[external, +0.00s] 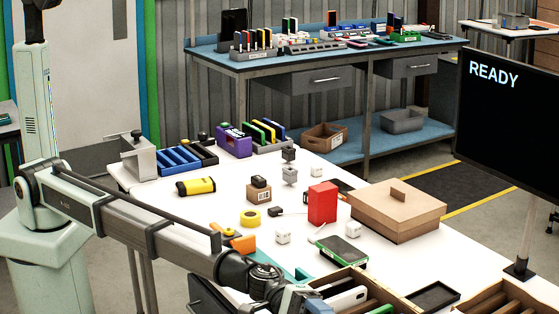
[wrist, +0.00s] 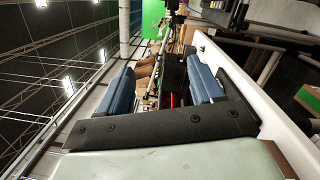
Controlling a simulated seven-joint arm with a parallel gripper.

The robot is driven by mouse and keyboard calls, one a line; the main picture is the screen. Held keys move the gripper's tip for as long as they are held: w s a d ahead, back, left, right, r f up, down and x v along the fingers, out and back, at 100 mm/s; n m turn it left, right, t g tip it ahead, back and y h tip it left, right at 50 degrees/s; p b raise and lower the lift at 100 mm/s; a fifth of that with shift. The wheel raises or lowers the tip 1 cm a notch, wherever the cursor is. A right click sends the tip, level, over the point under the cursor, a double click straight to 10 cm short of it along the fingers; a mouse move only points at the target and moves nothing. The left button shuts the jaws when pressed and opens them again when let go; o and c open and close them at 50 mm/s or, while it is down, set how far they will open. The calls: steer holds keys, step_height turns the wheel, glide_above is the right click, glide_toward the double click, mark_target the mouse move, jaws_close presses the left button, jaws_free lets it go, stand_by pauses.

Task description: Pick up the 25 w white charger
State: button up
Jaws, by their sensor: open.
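Small white charger-like blocks stand on the white table: one (external: 283,237) near the middle, one (external: 353,228) beside the cardboard box, and one (external: 316,170) farther back. Their labels are too small to read, so I cannot tell which is the 25 W white charger. My gripper (wrist: 162,85) is open, with its two blue fingers apart in the wrist view. In the external view my arm reaches along the table's front toward the bottom edge, where the gripper is partly cut off. No white charger can be made out in the wrist view.
A red box (external: 322,203) stands upright mid-table, beside a closed cardboard box (external: 398,209). A phone-like device (external: 342,251), yellow tape roll (external: 250,218) and small brown box (external: 258,190) lie nearby. Open cartons (external: 377,287) line the front. The table's left part has free room.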

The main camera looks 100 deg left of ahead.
steer(key=w+a+r+m, duration=0.2)
steer(key=w+a+r, duration=0.6)
steer(key=a+r, duration=0.25)
steer(key=g+y, duration=1.2)
steer(key=y, duration=0.2)
glide_above(355, 223)
step_height(355, 223, down, 12)
steer(key=shift+n, duration=0.4)
steer(key=f, duration=0.8)
steer(key=shift+w+a, duration=0.15)
steer(key=shift+w, duration=0.2)
steer(key=shift+s+d+f, duration=0.15)
steer(key=shift+f, duration=1.2)
steer(key=shift+s+d+f, duration=0.1)
steer(key=shift+s+f, duration=0.05)
steer(key=shift+f, duration=1.15)
